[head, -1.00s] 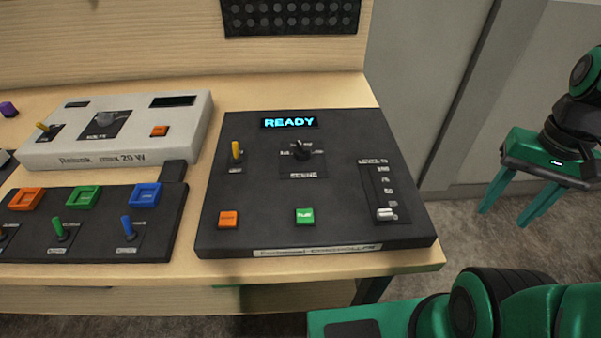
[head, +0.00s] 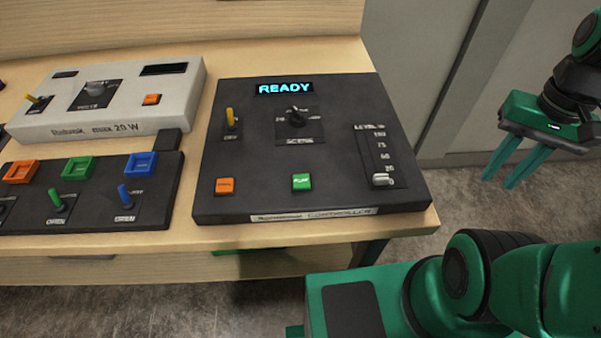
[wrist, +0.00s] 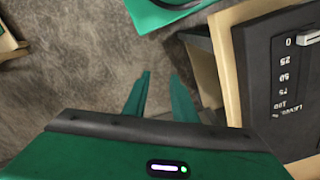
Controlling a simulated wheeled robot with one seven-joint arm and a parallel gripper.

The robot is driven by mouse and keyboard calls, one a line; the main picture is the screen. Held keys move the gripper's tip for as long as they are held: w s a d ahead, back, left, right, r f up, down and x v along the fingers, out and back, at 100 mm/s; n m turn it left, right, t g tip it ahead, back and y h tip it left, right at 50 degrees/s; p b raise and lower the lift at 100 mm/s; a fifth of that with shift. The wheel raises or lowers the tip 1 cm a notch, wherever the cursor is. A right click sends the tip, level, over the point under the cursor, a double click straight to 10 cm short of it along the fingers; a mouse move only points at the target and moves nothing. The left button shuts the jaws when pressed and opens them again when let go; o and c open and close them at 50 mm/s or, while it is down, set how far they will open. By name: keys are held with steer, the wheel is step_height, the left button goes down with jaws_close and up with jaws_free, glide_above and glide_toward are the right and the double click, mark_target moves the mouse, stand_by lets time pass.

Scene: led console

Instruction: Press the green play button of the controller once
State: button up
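The controller (head: 250,150) is a dark box on the right end of the wooden table, with a display reading READY. Its green play button (head: 301,182) sits on the front middle, right of an orange button (head: 225,185). In the wrist view only the controller's slider side (wrist: 285,75) shows; the green button is out of that view. My gripper (head: 497,165) hangs right of the table, well apart from the controller. Its two green fingers point down with a gap between them, also seen in the wrist view (wrist: 161,85), with nothing between them.
Left of the controller are a white power supply box (head: 110,122) and a dark panel (head: 85,218) with coloured switches. The controller also carries a yellow toggle (head: 230,117), a dark knob (head: 296,118) and a slider (head: 381,180). The space over the controller is clear.

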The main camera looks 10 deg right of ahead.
jaws_close()
stand_by(1.4)
